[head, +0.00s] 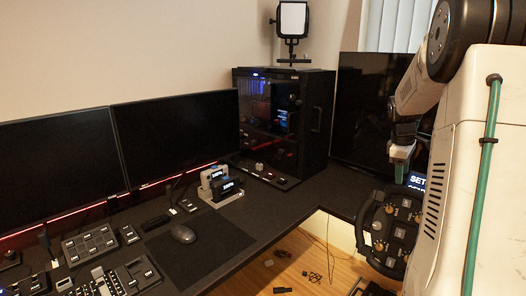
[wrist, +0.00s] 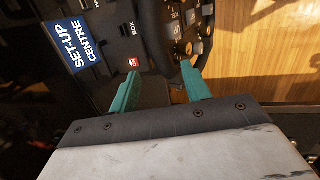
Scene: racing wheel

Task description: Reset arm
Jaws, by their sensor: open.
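My gripper (wrist: 158,84) shows in the wrist view with its two teal fingers spread apart and nothing between them. In the head view my gripper (head: 401,160) hangs at the right, just above the racing wheel (head: 366,222). The racing wheel is black with several knobs and buttons; it also shows at the top of the wrist view (wrist: 178,30), just beyond the fingertips. I cannot tell whether a fingertip touches it. My arm and body hide part of the wheel's right side.
A blue "SET-UP CENTRE" sign (wrist: 75,47) lies left of the fingers. Two monitors (head: 180,130), a PC case (head: 284,120), a mouse (head: 183,233) and a small battery dock (head: 221,190) stand on the dark desk. Another dark screen (head: 362,110) stands behind the wheel. Wooden floor (head: 310,262) shows below.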

